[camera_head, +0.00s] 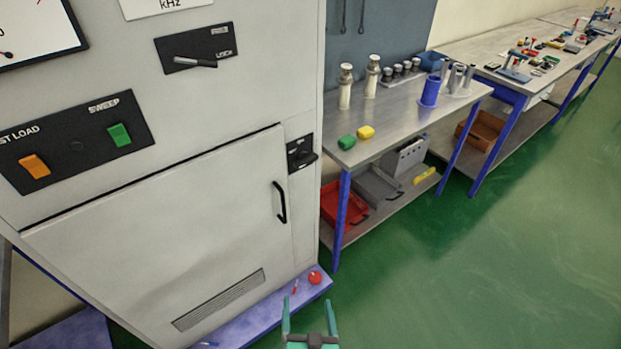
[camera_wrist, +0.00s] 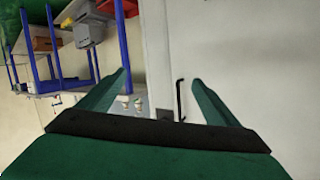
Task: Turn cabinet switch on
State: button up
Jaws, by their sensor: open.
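The cabinet (camera_head: 150,215) is large and light grey and fills the left of the head view. A black switch plate with a dark knob (camera_head: 301,152) is on its right edge beside the door. An orange rocker switch (camera_head: 35,166) and a green rocker switch (camera_head: 119,135) share a black panel marked with LOAD and SWEEP. A lever switch (camera_head: 195,62) sits on a black plate above. My gripper (camera_head: 308,302) is open and empty at the bottom, apart from the switches. The wrist view shows its green fingers (camera_wrist: 160,85) before the cabinet front (camera_wrist: 250,60).
The cabinet door has a black handle (camera_head: 281,202), also visible in the wrist view (camera_wrist: 181,100). A blue base (camera_head: 262,322) sticks out below, with a red round object (camera_head: 315,277) on it. A workbench (camera_head: 400,115) with several parts stands to the right. Green floor (camera_head: 480,270) is clear.

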jog(key=w+r+n+y, duration=0.1)
jog(key=w+r+y, duration=0.1)
jog(key=w, duration=0.6)
jog(key=n+y, duration=0.8)
send_near(309, 163)
jog(key=x, duration=0.9)
jog(key=c, duration=1.1)
